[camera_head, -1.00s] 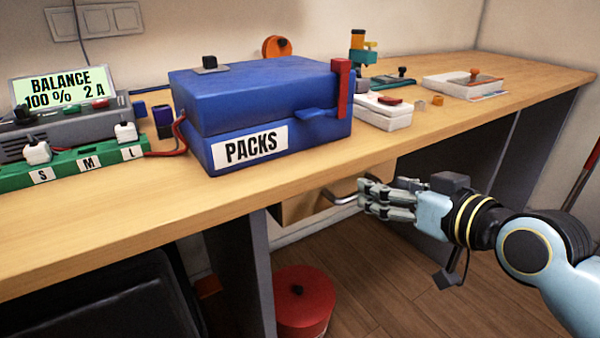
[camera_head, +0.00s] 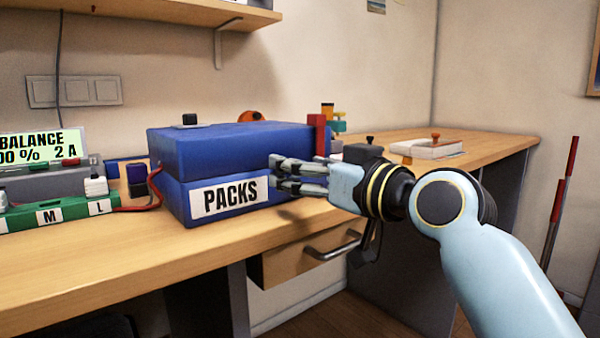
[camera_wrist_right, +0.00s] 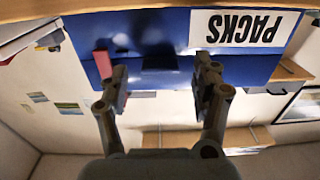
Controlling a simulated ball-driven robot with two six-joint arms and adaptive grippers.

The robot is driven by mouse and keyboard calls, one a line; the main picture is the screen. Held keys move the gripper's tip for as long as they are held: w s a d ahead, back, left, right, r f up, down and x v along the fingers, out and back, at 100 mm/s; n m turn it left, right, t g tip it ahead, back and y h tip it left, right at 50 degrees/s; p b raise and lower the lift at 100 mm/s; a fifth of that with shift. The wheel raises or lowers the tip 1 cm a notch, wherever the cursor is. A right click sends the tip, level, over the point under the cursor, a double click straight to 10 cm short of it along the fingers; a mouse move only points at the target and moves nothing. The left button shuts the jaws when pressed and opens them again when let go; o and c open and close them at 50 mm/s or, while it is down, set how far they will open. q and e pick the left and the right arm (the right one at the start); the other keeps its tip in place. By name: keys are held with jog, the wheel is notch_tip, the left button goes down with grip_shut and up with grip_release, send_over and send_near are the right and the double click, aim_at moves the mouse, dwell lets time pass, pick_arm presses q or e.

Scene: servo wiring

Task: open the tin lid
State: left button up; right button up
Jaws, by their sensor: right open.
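The tin is a blue box (camera_head: 175,205) with a white PACKS label (camera_head: 230,196), on the wooden bench. Its blue lid (camera_head: 230,148) is down, with a dark knob (camera_head: 190,119) on a small plate on top. A red upright piece (camera_head: 317,133) is at its right end. My right gripper (camera_head: 275,175) is open at the tin's front, right of the label, and hides the front tab in the head view. In the right wrist view the dark blue tab (camera_wrist_right: 160,62) shows between the fingers of the gripper (camera_wrist_right: 160,75); contact cannot be told. My left gripper is not in view.
A green strip (camera_head: 75,211) marked M and L and a grey BALANCE unit stand left of the tin, with red wires beside it. A white tray (camera_head: 425,149) is further right. A drawer with a metal handle (camera_head: 333,247) is below the bench top.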

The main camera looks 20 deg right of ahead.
jog(key=shift+w+a, duration=0.2)
jog(key=shift+w, duration=0.25)
jog(key=shift+c, duration=0.5)
grip_shut()
